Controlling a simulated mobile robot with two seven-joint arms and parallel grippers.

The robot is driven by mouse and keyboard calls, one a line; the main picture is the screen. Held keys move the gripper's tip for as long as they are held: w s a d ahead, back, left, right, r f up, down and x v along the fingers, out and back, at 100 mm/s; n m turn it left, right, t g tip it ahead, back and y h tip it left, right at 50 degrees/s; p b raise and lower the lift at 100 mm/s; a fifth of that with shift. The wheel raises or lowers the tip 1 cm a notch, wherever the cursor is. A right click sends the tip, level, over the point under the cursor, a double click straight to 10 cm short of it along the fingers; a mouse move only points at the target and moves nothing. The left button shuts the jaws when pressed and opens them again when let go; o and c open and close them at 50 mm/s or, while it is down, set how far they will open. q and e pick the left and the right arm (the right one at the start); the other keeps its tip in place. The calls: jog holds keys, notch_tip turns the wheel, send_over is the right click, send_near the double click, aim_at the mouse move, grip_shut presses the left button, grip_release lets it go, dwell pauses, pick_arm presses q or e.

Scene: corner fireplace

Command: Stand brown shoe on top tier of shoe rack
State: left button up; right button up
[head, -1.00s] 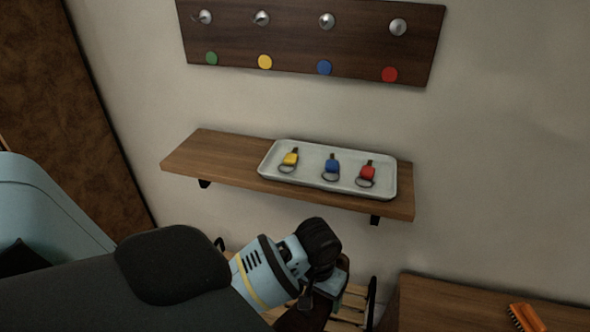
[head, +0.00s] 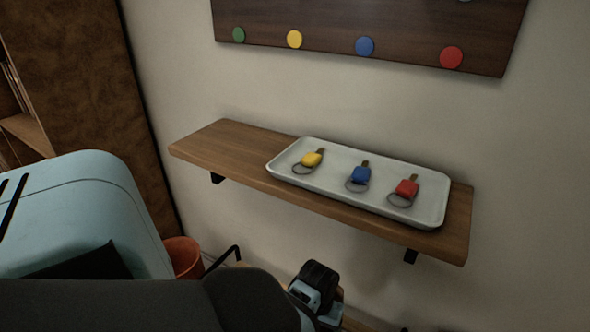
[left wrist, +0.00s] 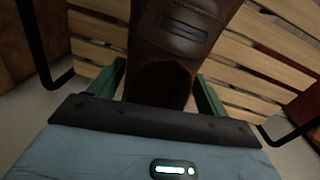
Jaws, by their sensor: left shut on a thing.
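The brown shoe (left wrist: 178,45) fills the upper middle of the left wrist view. My left gripper (left wrist: 160,88) is shut on it, with a green finger on each side. In the head view my left gripper (head: 318,296) is low in the picture, below the wall shelf, and its fingers and most of the shoe are hidden. The shoe rack (left wrist: 262,50) shows as light wooden slats behind and below the shoe, with dark metal side bars. I cannot tell whether the shoe touches the slats. My right gripper is not in view.
A wooden wall shelf (head: 240,158) holds a white tray (head: 432,215) with yellow, blue and red key tags. A hook board (head: 400,25) with coloured dots hangs above. An orange-brown pot (head: 184,256) stands low at the left.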

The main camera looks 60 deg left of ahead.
pick_arm(q)
notch_tip(320, 180, down, 5)
jog(key=shift+r+b, duration=0.15)
jog(key=shift+b, duration=0.6)
jog(key=shift+f, duration=0.4)
notch_tip(320, 180, down, 3)
jog(key=shift+f+b, duration=0.15)
jog(key=shift+b, duration=0.6)
jog(key=shift+f, duration=0.3)
jog(key=o, duration=1.2)
